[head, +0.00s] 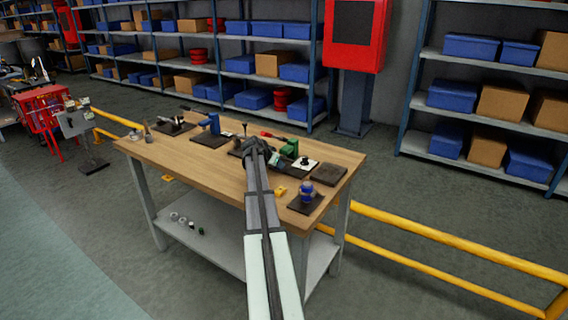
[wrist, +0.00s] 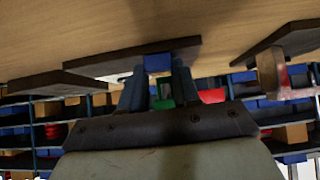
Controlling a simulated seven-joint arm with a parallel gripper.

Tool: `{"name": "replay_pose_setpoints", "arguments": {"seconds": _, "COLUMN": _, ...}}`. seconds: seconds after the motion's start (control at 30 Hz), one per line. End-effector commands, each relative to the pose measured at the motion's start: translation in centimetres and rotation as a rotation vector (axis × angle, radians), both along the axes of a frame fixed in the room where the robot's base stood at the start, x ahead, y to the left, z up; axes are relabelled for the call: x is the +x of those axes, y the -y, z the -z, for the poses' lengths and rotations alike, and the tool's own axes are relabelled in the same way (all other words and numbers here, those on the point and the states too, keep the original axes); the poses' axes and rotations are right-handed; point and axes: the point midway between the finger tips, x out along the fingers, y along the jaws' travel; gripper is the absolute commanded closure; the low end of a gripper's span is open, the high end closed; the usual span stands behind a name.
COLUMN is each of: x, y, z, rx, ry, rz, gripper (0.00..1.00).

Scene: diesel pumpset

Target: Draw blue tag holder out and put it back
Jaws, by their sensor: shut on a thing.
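My gripper (head: 250,146) is over the middle of the wooden workbench, and the arm hides much of what is there. In the wrist view my gripper (wrist: 158,80) has its two dark fingers on either side of a small blue block, which I take as the blue tag holder (wrist: 158,62). The fingers are shut on it. It is close against a dark base plate (wrist: 110,62); whether it is seated there or drawn out cannot be told. In the head view the holder is hidden behind my gripper.
A green device (head: 290,148) with a red handle stands close behind my gripper. A blue device (head: 211,134) stands to the left, and a blue round fitting (head: 307,190) on a dark plate to the right. A small yellow piece (head: 281,191) lies near the bench's front edge.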

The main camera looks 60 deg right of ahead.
Motion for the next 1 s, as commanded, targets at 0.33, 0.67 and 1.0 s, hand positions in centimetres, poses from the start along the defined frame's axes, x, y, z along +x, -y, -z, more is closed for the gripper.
{"name": "replay_pose_setpoints", "arguments": {"seconds": 0.33, "x": -0.1, "y": -1.5, "z": 0.0, "rx": 0.000, "ry": 0.000, "rz": 0.000, "gripper": 0.86}}
{"name": "replay_pose_setpoints", "arguments": {"seconds": 0.67, "x": -0.1, "y": -2.7, "z": 0.0, "rx": 0.000, "ry": -0.001, "rz": 0.001, "gripper": 0.86}}
{"name": "replay_pose_setpoints", "arguments": {"seconds": 1.0, "x": 0.0, "y": -2.7, "z": -0.9, "rx": 0.000, "ry": 0.000, "rz": 0.001, "gripper": 0.86}}
